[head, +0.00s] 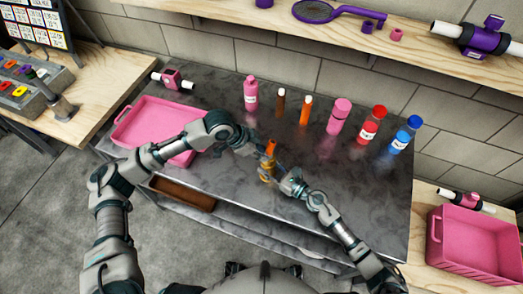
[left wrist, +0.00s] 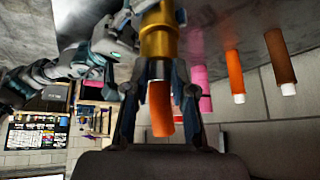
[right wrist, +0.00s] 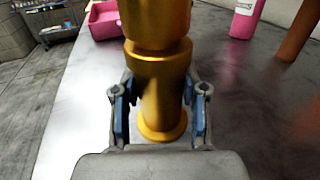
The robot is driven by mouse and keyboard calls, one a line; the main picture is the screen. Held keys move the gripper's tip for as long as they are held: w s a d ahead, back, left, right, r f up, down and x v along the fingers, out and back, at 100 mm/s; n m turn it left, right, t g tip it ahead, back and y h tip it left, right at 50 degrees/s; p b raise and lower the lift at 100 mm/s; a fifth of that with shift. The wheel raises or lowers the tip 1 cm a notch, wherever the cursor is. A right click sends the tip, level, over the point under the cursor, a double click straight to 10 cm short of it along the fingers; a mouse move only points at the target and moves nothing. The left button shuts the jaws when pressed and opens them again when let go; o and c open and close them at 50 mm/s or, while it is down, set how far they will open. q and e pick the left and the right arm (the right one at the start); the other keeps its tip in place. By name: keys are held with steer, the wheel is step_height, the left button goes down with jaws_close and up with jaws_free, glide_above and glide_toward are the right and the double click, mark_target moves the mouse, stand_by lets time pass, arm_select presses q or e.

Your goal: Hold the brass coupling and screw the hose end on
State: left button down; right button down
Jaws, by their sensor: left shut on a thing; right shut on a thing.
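The brass coupling (head: 267,166) stands upright over the dark metal table, with the orange hose end (head: 271,147) directly above it. My left gripper (head: 262,152) is shut on the hose end; the left wrist view shows the orange hose (left wrist: 160,108) between its fingers, in line with the brass coupling (left wrist: 158,38). The hose end appears to meet the coupling, but I cannot tell whether the threads engage. My right gripper (head: 275,172) is shut on the coupling; the right wrist view shows the brass body (right wrist: 160,85) between its fingers, with a wider ring at the bottom.
Several bottles stand behind, including pink (head: 251,93), red (head: 372,125) and blue (head: 404,136) ones. A pink tray (head: 125,130) lies at the table's left. A pink bin (head: 432,240) stands at right. The table front right of my grippers (head: 370,215) is clear.

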arm_select(q)
steer(key=shift+f, duration=0.1)
steer(key=m+g, duration=0.1)
steer(key=m, duration=0.1)
steer(key=w+m+g, duration=0.1)
steer(key=m+g, duration=0.1)
steer(key=m, duration=0.1)
steer(key=shift+w+m, duration=0.3)
steer(key=m+g+y, duration=0.1)
steer(key=m, duration=0.3)
steer(key=w+d+m+g+y, duration=0.1)
steer(key=m+g+y, duration=0.1)
steer(key=m, duration=0.3)
steer(key=d+m+g+y, duration=0.1)
steer(key=m+g+y, duration=0.1)
steer(key=m, duration=0.2)
steer(key=shift+w+d+m, duration=0.25)
steer(key=shift+w+m, duration=0.05)
steer(key=shift+w, duration=0.05)
steer(key=shift+d+f+m+y, duration=0.2)
steer(key=shift+m+y, duration=0.4)
steer(key=shift+m, duration=0.2)
steer(key=shift+d+m+y, duration=0.15)
steer(key=shift+m+y, duration=0.25)
steer(key=shift+m, duration=0.4)
steer(key=shift+w+r, duration=0.1)
steer(key=shift+r, duration=0.05)
